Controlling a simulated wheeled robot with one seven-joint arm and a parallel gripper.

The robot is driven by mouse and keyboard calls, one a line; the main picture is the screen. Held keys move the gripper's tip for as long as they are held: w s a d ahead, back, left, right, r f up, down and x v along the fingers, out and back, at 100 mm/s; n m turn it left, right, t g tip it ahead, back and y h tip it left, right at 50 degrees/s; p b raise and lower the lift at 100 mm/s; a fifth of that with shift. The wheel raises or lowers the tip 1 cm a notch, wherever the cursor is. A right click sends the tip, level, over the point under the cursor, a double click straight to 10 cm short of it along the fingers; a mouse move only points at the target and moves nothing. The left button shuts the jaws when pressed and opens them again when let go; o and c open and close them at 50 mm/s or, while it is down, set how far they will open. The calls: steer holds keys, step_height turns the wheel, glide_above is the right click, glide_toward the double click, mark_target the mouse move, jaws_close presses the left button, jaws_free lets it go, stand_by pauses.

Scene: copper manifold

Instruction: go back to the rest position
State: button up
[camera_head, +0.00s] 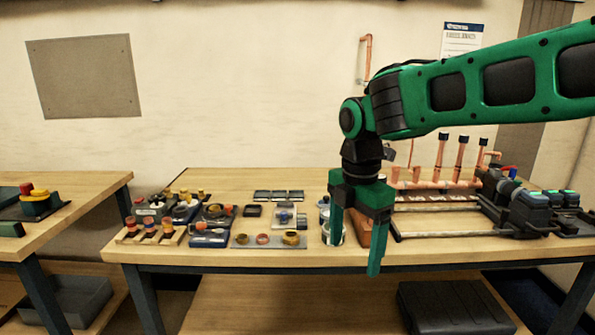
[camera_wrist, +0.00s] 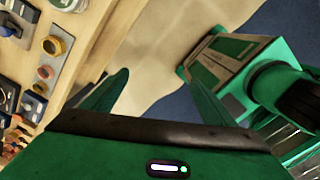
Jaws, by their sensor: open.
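My green gripper (camera_head: 356,250) hangs pointing down at the front edge of the workbench, right of its middle. Its two fingers are apart and nothing shows between them. In the wrist view the open fingers (camera_wrist: 160,92) point away from the camera, with pale floor and part of my green base beyond. My arm reaches in from the right. The copper manifold (camera_head: 435,184) with its upright pipes stands on the bench behind and right of my gripper, partly hidden by the arm.
The wooden workbench (camera_head: 300,180) carries trays of small fittings at its left and a grey strip with rings (camera_head: 268,240) near its front edge. A dark clamp device (camera_head: 510,205) stands at the right. Another bench (camera_head: 85,190) is at far left. A dark case (camera_head: 452,308) lies below.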

steer(key=s+d+f+m, duration=0.1)
steer(key=s+d+m, duration=0.2)
steer(key=d+m, duration=0.5)
steer(key=s+d+f+m, duration=0.2)
steer(key=s+d+m, duration=0.3)
steer(key=d, duration=0.6)
steer(key=s+d+f+m, duration=0.2)
steer(key=s+d+m, duration=0.3)
steer(key=s+m, duration=0.2)
steer(key=s+d+f+m, duration=0.3)
steer(key=s+d+m, duration=0.2)
steer(key=m, duration=0.5)
steer(key=shift+s+d+f+m, duration=0.25)
steer(key=shift+s+d+m, duration=0.1)
steer(key=shift+s, duration=0.8)
steer(key=shift+w+f, duration=0.25)
steer(key=shift+w, duration=0.35)
